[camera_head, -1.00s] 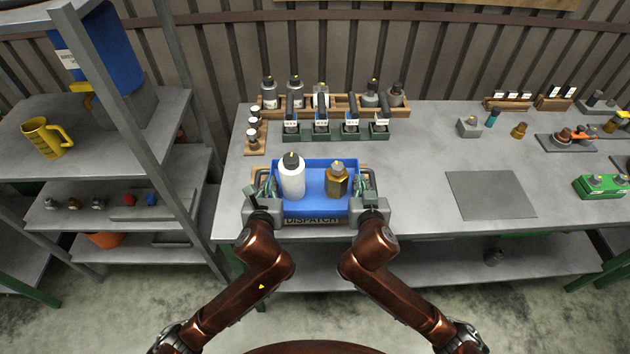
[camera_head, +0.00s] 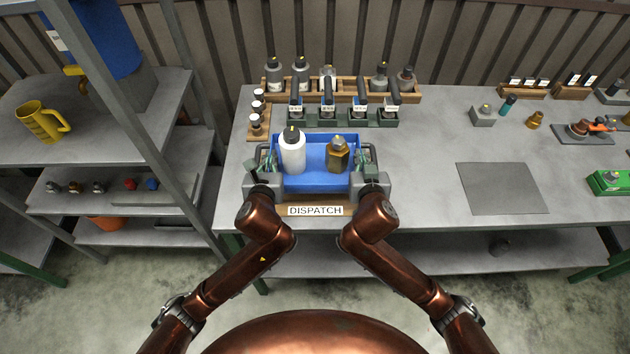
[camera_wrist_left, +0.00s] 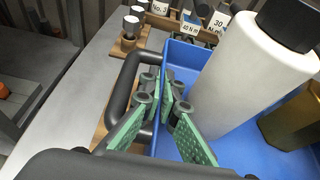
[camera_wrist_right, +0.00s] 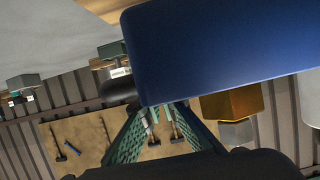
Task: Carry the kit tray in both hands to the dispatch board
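The blue kit tray (camera_head: 315,185) is over the tan dispatch board (camera_head: 348,210), whose DISPATCH label shows in front of it. It looks level and set down, but its underside is hidden. A white bottle (camera_head: 292,155) and a brown bottle (camera_head: 338,157) stand upright in it. My left gripper (camera_wrist_left: 163,85) is at the left handle (camera_wrist_left: 120,95), its green pads apart with no bar clearly seen between them. My right gripper (camera_wrist_right: 160,112) is beside the right handle (camera_wrist_right: 120,90), pads also apart, the background showing between them.
A green holder row (camera_head: 345,120) and a wooden bottle rack (camera_head: 418,95) stand close behind the tray. A small wooden rack (camera_head: 258,125) is at its back left. A grey mat (camera_head: 503,188) lies to the right, with bare tabletop between. A metal shelf (camera_head: 115,150) stands left.

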